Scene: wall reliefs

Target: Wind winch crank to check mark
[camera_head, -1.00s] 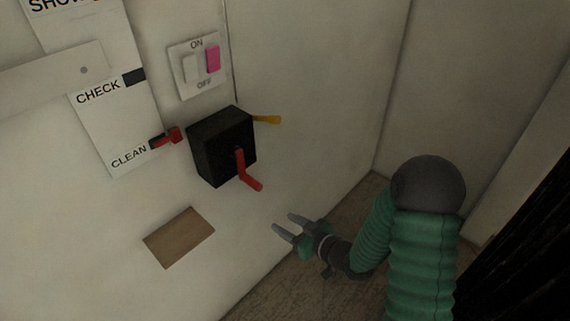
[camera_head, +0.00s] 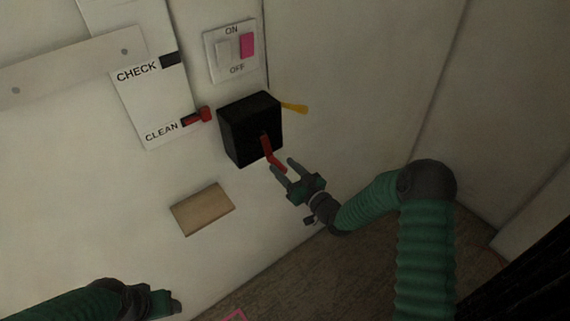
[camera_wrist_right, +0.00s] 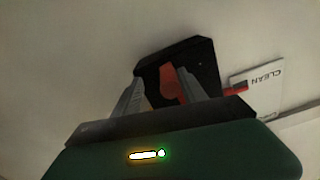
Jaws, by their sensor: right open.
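The winch is a black box (camera_head: 250,130) on the wall with a red crank (camera_head: 271,151) on its front. My right gripper (camera_head: 283,167) is open, its fingertips close to the crank's lower end. In the right wrist view the red crank (camera_wrist_right: 169,84) shows between the two open fingers (camera_wrist_right: 160,78); contact cannot be told. A white scale (camera_head: 150,90) carries a CHECK mark (camera_head: 171,59) and a CLEAN mark. A red pointer (camera_head: 203,114) stands level with CLEAN. My left gripper (camera_head: 165,303) is at the bottom left, away from the winch; its jaws are unclear.
A yellow lever (camera_head: 294,107) sticks out at the winch's right side. An ON/OFF switch plate (camera_head: 232,52) with a pink part is above. A tan plate (camera_head: 203,209) is on the wall below. The wall corner and brown floor (camera_head: 345,265) lie to the right.

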